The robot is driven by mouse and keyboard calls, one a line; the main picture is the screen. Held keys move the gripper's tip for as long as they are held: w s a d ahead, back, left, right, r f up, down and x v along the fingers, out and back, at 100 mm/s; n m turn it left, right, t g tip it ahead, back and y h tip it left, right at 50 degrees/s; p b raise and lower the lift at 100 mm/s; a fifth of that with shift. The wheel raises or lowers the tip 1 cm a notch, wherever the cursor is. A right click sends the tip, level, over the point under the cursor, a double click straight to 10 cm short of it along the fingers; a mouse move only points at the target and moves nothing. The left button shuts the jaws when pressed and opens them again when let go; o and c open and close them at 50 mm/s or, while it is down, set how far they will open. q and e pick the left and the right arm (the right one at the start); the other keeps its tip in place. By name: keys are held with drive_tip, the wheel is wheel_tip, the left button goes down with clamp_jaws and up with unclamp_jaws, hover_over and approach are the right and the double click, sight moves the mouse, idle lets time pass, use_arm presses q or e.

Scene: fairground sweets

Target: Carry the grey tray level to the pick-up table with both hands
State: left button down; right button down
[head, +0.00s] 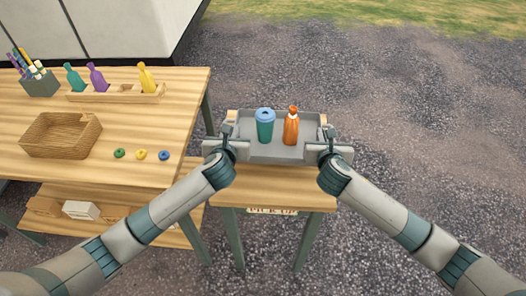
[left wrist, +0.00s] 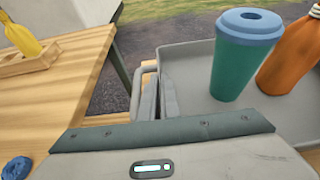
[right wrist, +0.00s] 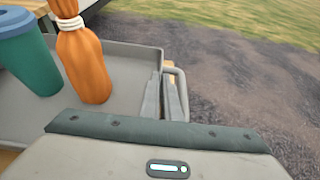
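The grey tray (head: 272,151) is over the small wooden pick-up table (head: 280,198) and looks level; I cannot tell whether it touches the tabletop. A teal cup with a blue lid (head: 265,126) and an orange bottle (head: 291,127) stand upright in it. My left gripper (head: 226,135) is at the tray's left end, its fingers closed together at the handle (left wrist: 150,75). My right gripper (head: 329,138) is at the right end, its fingers closed at the other handle (right wrist: 180,88). The cup (left wrist: 240,60) and bottle (right wrist: 85,65) also show upright in the wrist views.
A larger wooden counter (head: 120,125) stands at the left, with a wicker basket (head: 60,136), a bottle rack (head: 118,93), a box of sticks (head: 40,83) and small coloured rings (head: 141,154). Gravel lies open behind and right of the pick-up table.

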use_arm(q)
drive_tip(key=shift+a, duration=0.35)
use_arm(e)
drive_tip(key=shift+w+a, duration=0.1)
drive_tip(key=shift+a, duration=0.2)
